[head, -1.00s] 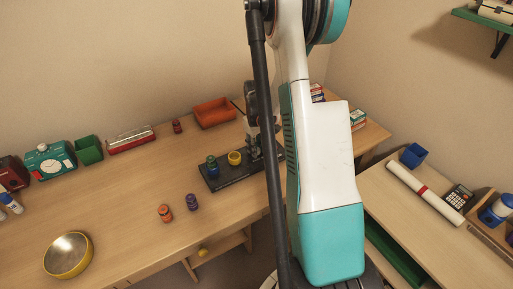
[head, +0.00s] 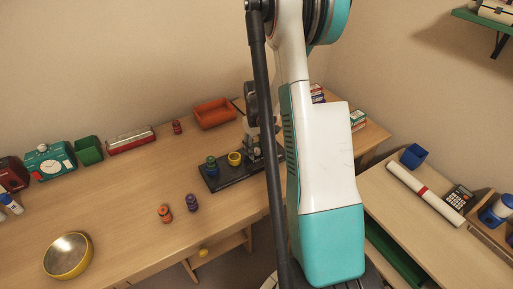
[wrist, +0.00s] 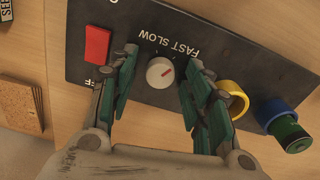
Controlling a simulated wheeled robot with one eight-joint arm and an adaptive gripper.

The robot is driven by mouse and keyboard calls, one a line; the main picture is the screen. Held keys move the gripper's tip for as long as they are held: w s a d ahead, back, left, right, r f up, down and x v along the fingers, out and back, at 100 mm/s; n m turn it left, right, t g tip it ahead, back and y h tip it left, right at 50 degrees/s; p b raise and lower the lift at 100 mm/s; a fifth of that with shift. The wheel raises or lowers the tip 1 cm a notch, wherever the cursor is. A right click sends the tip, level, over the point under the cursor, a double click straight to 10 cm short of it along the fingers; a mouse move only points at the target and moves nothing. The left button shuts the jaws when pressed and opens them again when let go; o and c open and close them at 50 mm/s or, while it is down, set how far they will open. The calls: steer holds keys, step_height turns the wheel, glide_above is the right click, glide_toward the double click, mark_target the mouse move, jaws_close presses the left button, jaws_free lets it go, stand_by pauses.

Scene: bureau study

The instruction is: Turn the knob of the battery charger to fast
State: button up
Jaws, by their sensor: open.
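The battery charger is a dark panel (wrist: 235,55) lying on the desk; in the head view its dark base (head: 232,176) shows left of my arm. Its round pale knob (wrist: 160,72) carries a red mark that points up and to the right in the wrist view. The words FAST and SLOW stand upside down just above the knob. My gripper (wrist: 162,60) is open, with one finger on each side of the knob and a visible gap to it. In the head view my gripper (head: 252,145) is over the charger, partly hidden by my arm.
On the charger are a red switch (wrist: 97,43), a yellow ring (wrist: 234,95) and a blue-and-green cylinder (wrist: 285,125). An orange bin (head: 214,113) stands behind. Two small jars, one orange (head: 164,213) and one purple (head: 192,202), stand in front. The desk's middle left is clear.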

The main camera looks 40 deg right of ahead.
mark_target(257, 150)
steer(key=shift+r, duration=0.1)
step_height(257, 150, up, 12)
stand_by(0.5)
stand_by(0.4)
